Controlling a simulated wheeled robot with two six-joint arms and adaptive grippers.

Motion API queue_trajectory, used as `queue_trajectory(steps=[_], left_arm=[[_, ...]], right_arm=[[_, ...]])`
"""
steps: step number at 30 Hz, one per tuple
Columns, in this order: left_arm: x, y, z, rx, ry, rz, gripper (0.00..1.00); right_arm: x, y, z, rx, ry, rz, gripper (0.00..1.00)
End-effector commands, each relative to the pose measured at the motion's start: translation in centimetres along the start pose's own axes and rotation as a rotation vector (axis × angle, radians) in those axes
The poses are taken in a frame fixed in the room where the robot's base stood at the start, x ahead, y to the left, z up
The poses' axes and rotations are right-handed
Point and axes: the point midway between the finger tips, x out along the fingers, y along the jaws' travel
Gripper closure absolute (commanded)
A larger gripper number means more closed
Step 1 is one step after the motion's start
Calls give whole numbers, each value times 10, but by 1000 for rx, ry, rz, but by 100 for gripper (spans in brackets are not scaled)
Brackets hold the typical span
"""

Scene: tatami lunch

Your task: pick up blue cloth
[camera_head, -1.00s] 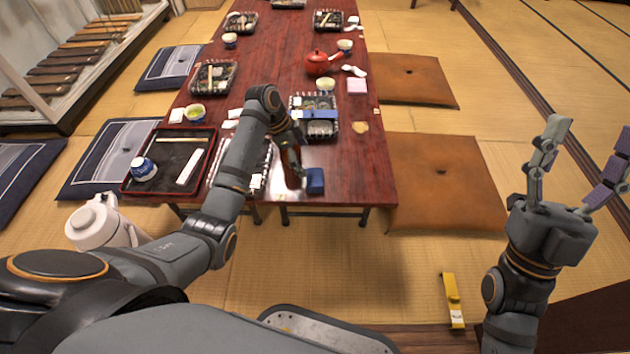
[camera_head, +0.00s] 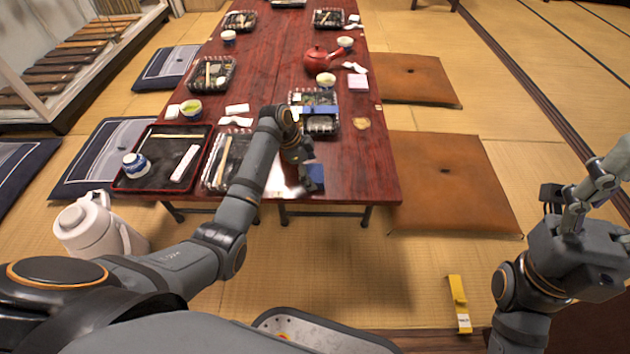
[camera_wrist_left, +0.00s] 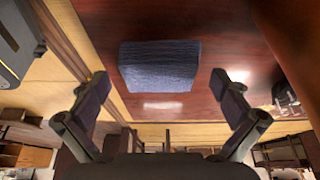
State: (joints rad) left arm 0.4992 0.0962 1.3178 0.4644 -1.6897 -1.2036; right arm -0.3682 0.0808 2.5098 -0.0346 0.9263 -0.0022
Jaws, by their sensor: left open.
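The blue cloth (camera_head: 316,176) is a small dark-blue folded block. It lies near the front edge of the red-brown table (camera_head: 362,185). In the left wrist view the cloth (camera_wrist_left: 158,66) rests flat on the tabletop, centred ahead of the jaws. My left gripper (camera_head: 301,178) hangs over the table's near edge, just left of the cloth in the head view. In the left wrist view my left gripper (camera_wrist_left: 161,84) has its fingers wide apart, with nothing between them. My right gripper (camera_head: 598,185) is at the right edge, partly cut off, away from the table.
A black tray (camera_head: 205,146) with a blue-white cup and a white item is left of my left arm. Another lunch tray (camera_head: 335,131), with a blue strip across it, lies behind the cloth. A red teapot (camera_head: 318,58) stands farther back. Table right of the cloth is clear.

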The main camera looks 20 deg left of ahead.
Motion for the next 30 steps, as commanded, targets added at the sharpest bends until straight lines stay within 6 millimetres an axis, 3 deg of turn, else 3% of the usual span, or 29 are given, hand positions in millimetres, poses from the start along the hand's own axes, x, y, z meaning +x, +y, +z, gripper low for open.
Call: queue_trajectory(steps=[1,8,18,26,30], left_arm=[[9,0,0,1,2,-1,0],[8,0,-1,1,0,-2,0],[8,0,0,0,0,-2,45],[7,0,-1,0,0,-1,45],[-5,-1,-6,1,0,-2,45]], right_arm=[[-7,-1,1,-3,0,2,38],[-4,0,1,-5,-1,3,38],[-4,0,1,-4,-2,3,38],[-3,0,1,-4,-2,2,38],[8,1,0,0,-2,3,38]])
